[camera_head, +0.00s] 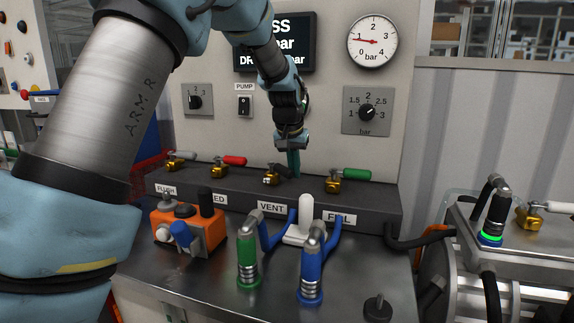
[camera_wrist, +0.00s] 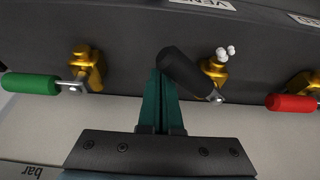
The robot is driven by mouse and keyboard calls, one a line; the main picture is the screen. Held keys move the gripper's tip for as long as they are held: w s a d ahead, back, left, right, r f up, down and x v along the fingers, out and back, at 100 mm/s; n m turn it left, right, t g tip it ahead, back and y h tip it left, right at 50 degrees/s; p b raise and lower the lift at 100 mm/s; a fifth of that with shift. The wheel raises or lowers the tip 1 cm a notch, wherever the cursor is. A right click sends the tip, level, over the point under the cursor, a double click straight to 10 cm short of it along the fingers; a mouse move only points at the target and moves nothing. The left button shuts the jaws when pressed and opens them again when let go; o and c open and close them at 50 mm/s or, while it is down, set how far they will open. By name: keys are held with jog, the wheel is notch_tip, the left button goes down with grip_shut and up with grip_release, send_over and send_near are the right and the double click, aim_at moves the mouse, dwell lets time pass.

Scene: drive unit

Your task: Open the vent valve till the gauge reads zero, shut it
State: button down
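The round gauge (camera_head: 372,41) on the upright panel has its red needle pointing left, near 1 bar. The vent valve (camera_wrist: 212,68) is a brass body with a black lever (camera_wrist: 188,72), on the dark ledge above the VENT label. Its lever lies at a slant, unlike the neighbouring levers. Small white puffs (camera_wrist: 228,50) show at the valve. My gripper (camera_wrist: 160,75) has its green fingers together with nothing between them, beside the lever's free end; I cannot tell whether they touch. In the head view my gripper (camera_head: 293,172) hides most of the black lever.
A red-handled valve (camera_head: 232,160) and a green-handled valve (camera_head: 352,175) flank the vent valve closely. A white-handled valve (camera_head: 178,157) is farther left. Hose couplings, green (camera_head: 248,258) and blue (camera_head: 312,270), stand in front on the metal bench (camera_head: 200,285).

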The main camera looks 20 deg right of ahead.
jog(key=shift+s+a, duration=0.1)
jog(key=shift+a, duration=0.05)
jog(key=shift+s+a, duration=0.3)
jog(key=shift+a, duration=0.4)
jog(key=shift+a+b, duration=0.15)
jog(key=shift+b, duration=0.15)
jog(key=shift+d+p, duration=0.5)
jog(key=shift+d, duration=0.3)
jog(key=shift+w+d+p+v, duration=0.15)
jog(key=shift+p+v, duration=0.7)
jog(key=shift+v, duration=0.45)
jog(key=shift+w+d+p+v, duration=0.1)
jog(key=shift+p+v, duration=0.75)
jog(key=shift+v, duration=0.45)
jog(key=shift+w+d+p+v, duration=0.15)
jog(key=shift+p+v, duration=0.7)
jog(key=shift+v, duration=0.45)
jog(key=shift+a+r, duration=0.1)
jog(key=shift+r, duration=0.1)
